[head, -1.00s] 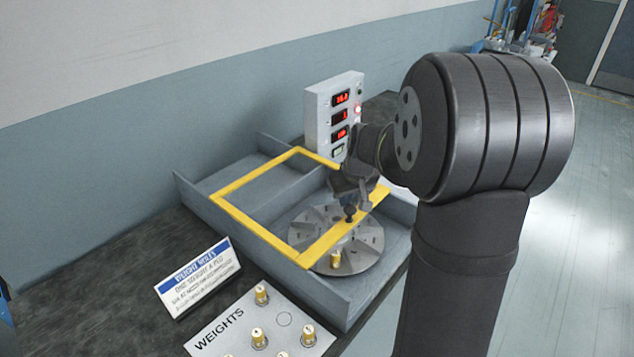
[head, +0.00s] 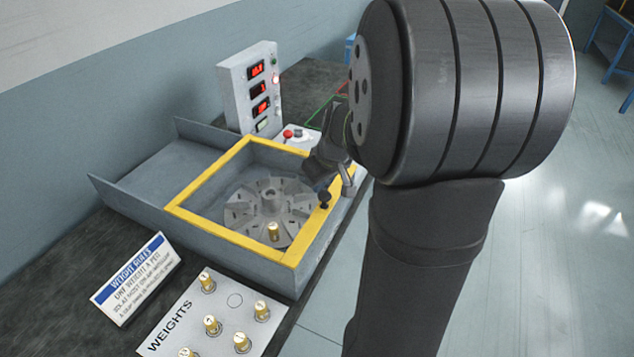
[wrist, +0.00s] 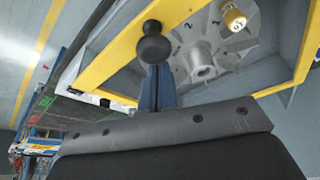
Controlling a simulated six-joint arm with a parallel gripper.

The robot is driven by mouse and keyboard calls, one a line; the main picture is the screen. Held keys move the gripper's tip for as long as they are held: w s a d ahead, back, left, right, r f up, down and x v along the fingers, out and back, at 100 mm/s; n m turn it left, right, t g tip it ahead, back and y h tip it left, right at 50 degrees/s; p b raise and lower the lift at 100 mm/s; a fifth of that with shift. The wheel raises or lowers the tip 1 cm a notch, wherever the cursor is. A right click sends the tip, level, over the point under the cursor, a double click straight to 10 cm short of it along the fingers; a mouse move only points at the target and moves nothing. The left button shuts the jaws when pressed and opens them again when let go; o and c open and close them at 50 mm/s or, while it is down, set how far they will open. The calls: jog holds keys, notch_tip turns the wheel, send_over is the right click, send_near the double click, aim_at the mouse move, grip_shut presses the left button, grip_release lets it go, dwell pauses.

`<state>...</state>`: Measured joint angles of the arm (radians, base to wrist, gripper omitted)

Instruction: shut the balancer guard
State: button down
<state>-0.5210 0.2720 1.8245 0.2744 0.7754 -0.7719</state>
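The balancer guard is a yellow-edged frame (head: 235,242) with a clear middle. In the head view it lies flat over the box, around the slotted grey rotor disc (head: 250,215). A black knob (head: 324,199) stands on its right-hand bar and also shows in the wrist view (wrist: 153,47). The wrist view shows the knob just beyond the gripper's wide grey body. Whether the fingers grip the knob is unclear. A brass weight (head: 273,232) sits on the disc.
The grey display box (head: 250,88) with red readouts stands behind the guard. A red button (head: 288,134) is near my gripper. The weights plate (head: 188,310) with several brass weights and a sign (head: 135,278) are in front. The left tray (head: 150,180) is empty.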

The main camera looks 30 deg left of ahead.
jog(key=shift+s+d+f, duration=0.1)
jog(key=shift+d+f, duration=0.1)
jog(key=shift+d, duration=0.05)
jog(key=a, duration=0.1)
jog(key=w+a, duration=0.2)
jog(key=a, duration=0.1)
jog(key=shift+r, duration=0.35)
jog(key=v, duration=0.9)
jog(key=shift+r, duration=0.35)
jog(key=x, duration=0.9)
jog(key=shift+s+f, duration=0.1)
jog(key=shift+f, duration=0.15)
jog(key=shift+d+f, duration=0.2)
jog(key=shift+f, duration=0.1)
jog(key=shift+s+d, duration=0.4)
jog(key=shift+d, duration=0.45)
jog(key=shift+s+d, duration=0.4)
jog(key=shift+d, duration=0.4)
